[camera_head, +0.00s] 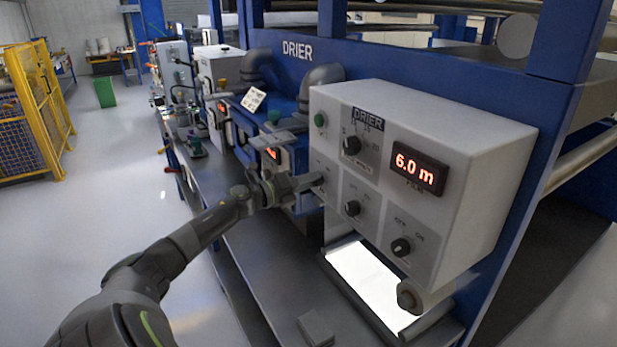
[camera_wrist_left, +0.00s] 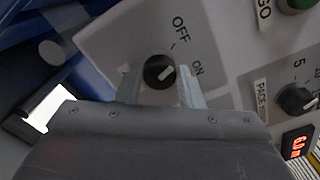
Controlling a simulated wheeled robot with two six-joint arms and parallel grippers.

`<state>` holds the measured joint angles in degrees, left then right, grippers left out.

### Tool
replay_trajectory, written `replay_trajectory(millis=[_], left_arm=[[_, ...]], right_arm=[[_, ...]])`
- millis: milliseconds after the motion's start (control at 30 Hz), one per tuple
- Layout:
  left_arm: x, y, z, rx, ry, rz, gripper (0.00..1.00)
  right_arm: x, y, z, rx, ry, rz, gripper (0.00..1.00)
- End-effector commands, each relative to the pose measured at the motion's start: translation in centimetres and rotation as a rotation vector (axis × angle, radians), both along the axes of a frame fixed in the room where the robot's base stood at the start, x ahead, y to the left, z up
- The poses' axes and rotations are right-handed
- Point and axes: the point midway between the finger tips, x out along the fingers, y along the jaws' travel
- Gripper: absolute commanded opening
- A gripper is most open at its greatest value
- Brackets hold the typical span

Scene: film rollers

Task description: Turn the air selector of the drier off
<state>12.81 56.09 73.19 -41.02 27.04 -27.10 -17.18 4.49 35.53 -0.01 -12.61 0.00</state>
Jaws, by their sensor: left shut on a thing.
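The drier's grey control box (camera_head: 470,140) stands at the right in the head view. My left gripper (camera_head: 316,181) reaches its lower left front and hides the knob there. In the left wrist view, my left gripper (camera_wrist_left: 160,88) has one finger on each side of a round black knob (camera_wrist_left: 158,72), shut on it. The knob's white mark points to the right and slightly up, toward ON; OFF is printed above. The knob's name label is not readable. My right gripper is not in view.
Two more black knobs, a middle one (camera_head: 352,208) and a lower right one (camera_head: 401,247), sit close by on the same panel. A pace knob (camera_head: 352,145), a green button (camera_head: 320,120) and a red-lit display (camera_head: 419,170) are above. A bright panel (camera_head: 372,283) lies below.

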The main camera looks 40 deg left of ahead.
Motion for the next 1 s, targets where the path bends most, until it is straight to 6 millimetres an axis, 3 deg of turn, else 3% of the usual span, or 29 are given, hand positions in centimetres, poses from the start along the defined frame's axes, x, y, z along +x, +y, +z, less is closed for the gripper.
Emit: replay_trajectory(millis=[400,967,1000], left_arm=[[0.0,0.1,0.0,-0.188,0.054,0.001,0.11],[0.0,0.1,0.0,-0.217,0.062,0.002,0.11],[0.0,0.1,0.0,-0.217,0.062,0.002,0.38]], right_arm=[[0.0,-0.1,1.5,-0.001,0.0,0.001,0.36],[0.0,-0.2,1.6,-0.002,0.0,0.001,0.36],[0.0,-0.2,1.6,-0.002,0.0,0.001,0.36]])
